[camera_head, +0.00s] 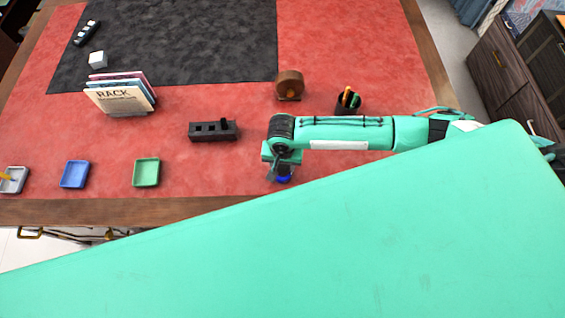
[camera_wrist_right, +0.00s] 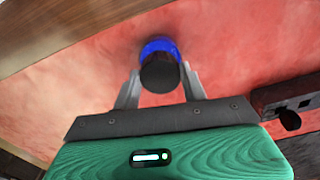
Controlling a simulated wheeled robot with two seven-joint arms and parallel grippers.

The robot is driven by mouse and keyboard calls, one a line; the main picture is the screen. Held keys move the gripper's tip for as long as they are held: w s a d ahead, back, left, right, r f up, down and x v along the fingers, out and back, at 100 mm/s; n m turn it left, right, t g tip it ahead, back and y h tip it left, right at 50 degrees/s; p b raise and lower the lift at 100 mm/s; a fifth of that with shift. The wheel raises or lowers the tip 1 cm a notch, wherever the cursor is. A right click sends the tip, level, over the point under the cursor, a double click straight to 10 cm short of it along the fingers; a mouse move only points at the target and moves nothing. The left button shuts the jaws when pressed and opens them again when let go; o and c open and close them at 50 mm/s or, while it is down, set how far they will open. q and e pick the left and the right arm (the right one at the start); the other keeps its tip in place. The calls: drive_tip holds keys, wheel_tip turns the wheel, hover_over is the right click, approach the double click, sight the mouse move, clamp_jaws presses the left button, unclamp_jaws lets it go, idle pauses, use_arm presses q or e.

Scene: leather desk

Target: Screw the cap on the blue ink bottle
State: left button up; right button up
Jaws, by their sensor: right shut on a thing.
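The blue ink bottle (camera_head: 284,179) stands near the front edge of the red desk, partly hidden under my right gripper (camera_head: 279,166). In the right wrist view the bottle's blue body (camera_wrist_right: 158,45) shows behind a dark round cap (camera_wrist_right: 160,75). The fingers of my right gripper (camera_wrist_right: 160,84) lie on either side of this cap and are shut on it. The cap lines up with the bottle; I cannot tell whether it is seated on the neck. My left gripper is not in view.
A black block with slots (camera_head: 212,131) lies left of my right gripper. Behind are a brown round object (camera_head: 289,86) and a pen holder (camera_head: 347,103). Green (camera_head: 147,172) and blue trays (camera_head: 75,174) stand at the left front. A book rack (camera_head: 120,98) stands farther back.

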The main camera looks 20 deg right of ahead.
sight(282, 166)
drive_tip(key=shift+f+p, duration=0.1)
drive_tip(key=shift+p, duration=0.25)
idle(0.3)
drive_tip(key=o, duration=1.1)
wheel_tip(282, 166, up, 14)
drive_tip(key=b, duration=0.3)
drive_tip(key=shift+f, duration=0.1)
